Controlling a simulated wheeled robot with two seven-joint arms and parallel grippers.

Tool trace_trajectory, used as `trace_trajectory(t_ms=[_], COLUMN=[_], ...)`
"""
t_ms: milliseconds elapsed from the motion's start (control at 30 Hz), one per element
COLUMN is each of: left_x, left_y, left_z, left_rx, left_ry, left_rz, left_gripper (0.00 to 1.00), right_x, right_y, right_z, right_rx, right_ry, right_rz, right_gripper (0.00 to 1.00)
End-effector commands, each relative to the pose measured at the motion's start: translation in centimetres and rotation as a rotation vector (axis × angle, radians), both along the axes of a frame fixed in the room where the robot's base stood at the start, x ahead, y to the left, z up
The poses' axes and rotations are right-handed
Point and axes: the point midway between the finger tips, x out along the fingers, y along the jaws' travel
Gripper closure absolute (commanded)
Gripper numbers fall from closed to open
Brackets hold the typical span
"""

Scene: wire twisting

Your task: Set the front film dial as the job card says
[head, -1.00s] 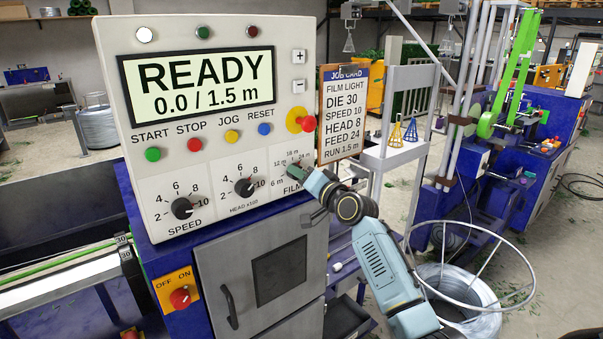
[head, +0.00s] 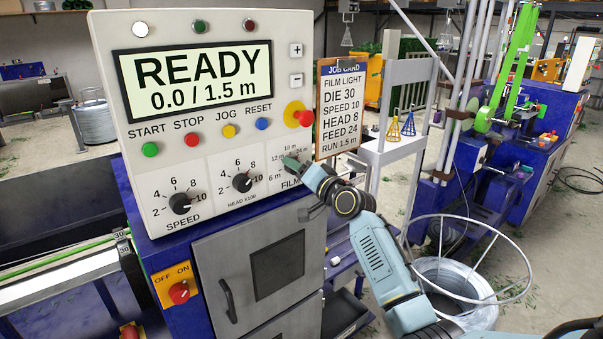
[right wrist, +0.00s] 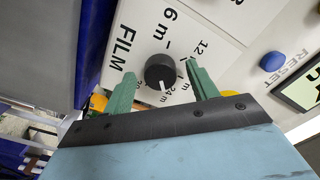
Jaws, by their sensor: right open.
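The film dial (right wrist: 160,72) is a small black knob on the cream panel, with 6 m, 12 and 24 m labels around it in the right wrist view. Its white mark points down in that view, close to the 24 m label. My right gripper (right wrist: 160,70) is open, its two green fingers on either side of the dial with gaps showing. In the head view the right gripper (head: 297,168) covers most of the dial. The job card (head: 341,108) reads film light, die 30, speed 10, head 8, feed 24, run 1.5 m. My left gripper is not in view.
The display (head: 194,82) reads READY, 0.0 / 1.5 m. The speed knob (head: 180,204) and head knob (head: 242,182) are left of the film dial. A red knob on a yellow plate (head: 298,115) sits just above. A wire coil (head: 455,285) stands below my right arm.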

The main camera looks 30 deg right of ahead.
Motion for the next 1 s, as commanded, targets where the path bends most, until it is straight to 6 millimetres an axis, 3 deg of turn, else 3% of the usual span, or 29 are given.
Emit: trace_trajectory(t_ms=[267, 600, 800, 1000], left_x=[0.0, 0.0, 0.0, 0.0], left_y=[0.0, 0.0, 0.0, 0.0], left_z=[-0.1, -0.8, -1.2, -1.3], left_rx=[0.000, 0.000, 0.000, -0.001], left_ry=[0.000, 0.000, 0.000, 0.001], left_rz=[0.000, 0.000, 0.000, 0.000], left_gripper=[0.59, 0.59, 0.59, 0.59], right_x=[-2.3, -9.0, -12.1, -13.3], right_y=[-0.2, -0.7, -1.0, -1.1], right_z=[-0.1, -0.2, -0.2, 0.0], right_rx=[-0.002, -0.003, -0.001, -0.001], right_ry=[0.001, 0.001, 0.001, 0.001], right_rz=[-0.001, -0.001, -0.001, -0.001], right_gripper=[0.42, 0.42, 0.42, 0.42])
